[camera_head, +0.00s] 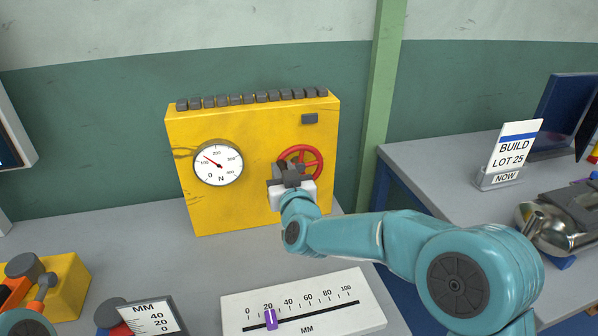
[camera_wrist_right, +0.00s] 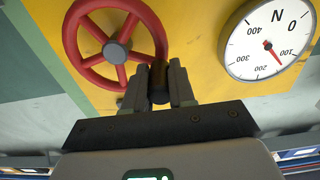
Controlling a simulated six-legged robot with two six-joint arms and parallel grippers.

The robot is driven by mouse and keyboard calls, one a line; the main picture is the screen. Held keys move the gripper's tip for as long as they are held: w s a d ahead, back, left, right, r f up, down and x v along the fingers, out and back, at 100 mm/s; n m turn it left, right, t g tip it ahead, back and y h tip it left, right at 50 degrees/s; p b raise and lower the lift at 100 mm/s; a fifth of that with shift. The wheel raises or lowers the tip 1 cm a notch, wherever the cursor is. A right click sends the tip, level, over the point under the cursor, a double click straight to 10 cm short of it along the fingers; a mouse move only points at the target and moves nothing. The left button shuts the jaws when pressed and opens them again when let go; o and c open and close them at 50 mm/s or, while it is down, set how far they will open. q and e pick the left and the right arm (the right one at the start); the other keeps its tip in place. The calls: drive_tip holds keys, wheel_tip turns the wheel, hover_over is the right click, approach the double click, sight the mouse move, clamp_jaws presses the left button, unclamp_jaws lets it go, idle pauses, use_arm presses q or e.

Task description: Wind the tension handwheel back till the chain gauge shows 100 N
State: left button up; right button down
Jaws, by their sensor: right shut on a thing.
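The red tension handwheel (camera_head: 311,153) is on the front of a yellow machine (camera_head: 255,205). It also shows at the upper left of the right wrist view (camera_wrist_right: 84,74). My right gripper (camera_head: 289,172) is at the wheel's lower left in the head view. Its fingers (camera_wrist_right: 160,88) are shut on the wheel's dark handle (camera_wrist_right: 158,72). The chain gauge (camera_head: 218,163) is left of the wheel in the head view; its red needle points between 100 and 200 N. The same gauge is upside down in the wrist view (camera_wrist_right: 268,40).
A white millimetre scale (camera_head: 345,318) with a purple slider (camera_head: 270,319) lies on the bench in front. A smaller scale (camera_head: 152,315) and a yellow block (camera_head: 72,285) are at lower left. A second table (camera_head: 440,165) with a "BUILD LOT 25" sign (camera_head: 511,152) stands right.

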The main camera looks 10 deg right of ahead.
drive_tip(key=shift+a+f, duration=0.15)
drive_tip(key=shift+f, duration=0.1)
wheel_tip(320, 180, down, 3)
drive_tip(key=b, duration=0.3)
drive_tip(key=shift+a+f, duration=0.1)
drive_tip(key=shift+f, duration=0.05)
drive_tip(key=f+b, duration=0.1)
drive_tip(key=b, duration=0.1)
drive_tip(key=d+f+b, duration=0.1)
drive_tip(key=shift+d+f+b, duration=0.25)
drive_tip(key=shift+b, duration=0.1)
